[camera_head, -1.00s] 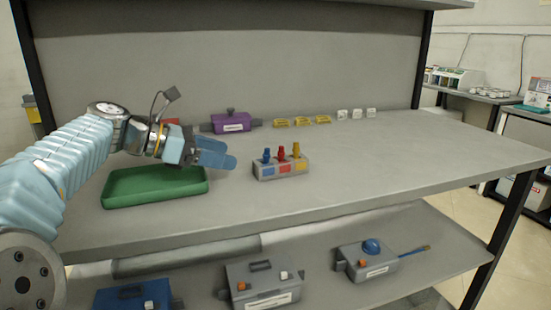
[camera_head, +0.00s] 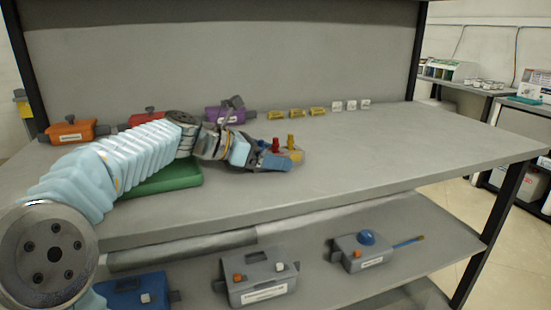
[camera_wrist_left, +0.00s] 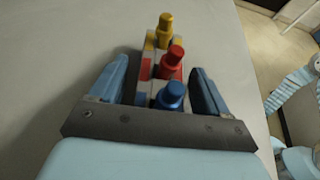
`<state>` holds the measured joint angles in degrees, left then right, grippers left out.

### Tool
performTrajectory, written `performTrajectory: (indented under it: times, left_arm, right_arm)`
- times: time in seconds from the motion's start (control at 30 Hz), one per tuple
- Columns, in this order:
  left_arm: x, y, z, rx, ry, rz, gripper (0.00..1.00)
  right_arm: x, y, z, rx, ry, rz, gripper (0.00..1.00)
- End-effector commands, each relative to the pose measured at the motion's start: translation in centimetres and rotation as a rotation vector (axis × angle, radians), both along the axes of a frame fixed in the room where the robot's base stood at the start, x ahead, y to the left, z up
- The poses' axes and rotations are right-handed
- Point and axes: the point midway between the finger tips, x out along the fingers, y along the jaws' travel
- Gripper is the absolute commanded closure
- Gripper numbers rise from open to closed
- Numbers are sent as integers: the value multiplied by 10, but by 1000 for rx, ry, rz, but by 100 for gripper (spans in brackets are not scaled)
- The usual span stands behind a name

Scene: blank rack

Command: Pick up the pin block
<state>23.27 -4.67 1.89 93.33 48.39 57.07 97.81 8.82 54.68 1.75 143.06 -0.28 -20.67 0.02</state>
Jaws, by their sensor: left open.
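The pin block (camera_head: 297,156) is a small grey block on the upper shelf, with blue, red and yellow pins standing in it. In the head view my left gripper (camera_head: 275,158) is at the block and covers much of its left part. In the left wrist view the open fingers of my left gripper (camera_wrist_left: 165,88) are on either side of the pin block (camera_wrist_left: 147,66), with the blue pin nearest the palm, then the red, then the yellow. I cannot tell whether the fingers touch it. My right gripper is not in view.
A green tray (camera_head: 180,180) lies partly under my left arm. Orange (camera_head: 70,131), red (camera_head: 148,117) and purple (camera_head: 225,114) boxes stand behind, near yellow (camera_head: 297,113) and white (camera_head: 351,105) small pieces. The shelf's right side is clear. More devices sit on the lower shelf.

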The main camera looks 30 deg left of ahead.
Motion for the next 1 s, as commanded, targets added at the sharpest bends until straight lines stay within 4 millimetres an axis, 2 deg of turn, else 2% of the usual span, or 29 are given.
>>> performTrajectory:
  times: [0.17,0.53,0.77,0.87,1.0]
  left_arm:
    - [0,0,0,0,0,0,23]
    - [0,0,0,0,0,1,79]
    - [0,0,2,0,-2,1,79]
    - [0,0,14,2,-5,-1,79]
    - [0,1,44,3,-6,0,79]
  right_arm:
    - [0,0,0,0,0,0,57]
    - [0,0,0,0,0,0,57]
    - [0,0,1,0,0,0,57]
    - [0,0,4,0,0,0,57]
    - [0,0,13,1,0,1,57]
